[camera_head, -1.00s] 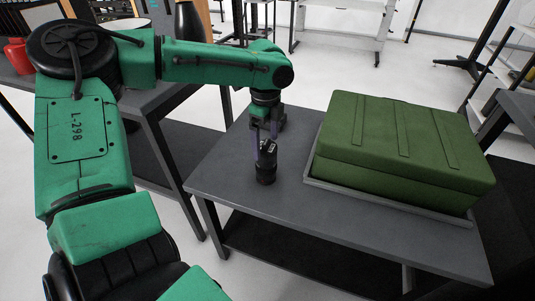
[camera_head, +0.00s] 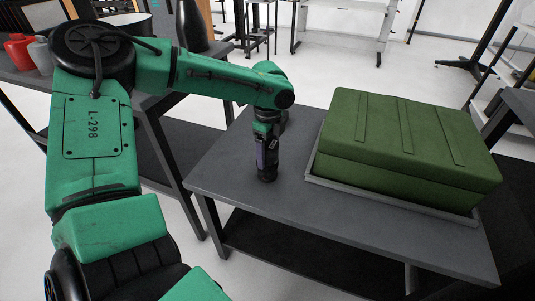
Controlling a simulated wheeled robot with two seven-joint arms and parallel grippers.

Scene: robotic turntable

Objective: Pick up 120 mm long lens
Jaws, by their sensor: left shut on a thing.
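The black lens (camera_head: 267,176) stands upright on the grey table (camera_head: 240,193), left of the green case. My left gripper (camera_head: 267,163) points straight down over it. Its fingers are shut on the lens from both sides and hide most of its upper part. The lower end of the lens shows just below the fingertips and appears to rest on the table top. My right gripper is not in view.
A large green case (camera_head: 400,140) sits in a grey tray (camera_head: 330,185) on the table's right part. The table's front left area is clear. Another table (camera_head: 150,100) stands behind at the left, with a red container (camera_head: 18,52) on it.

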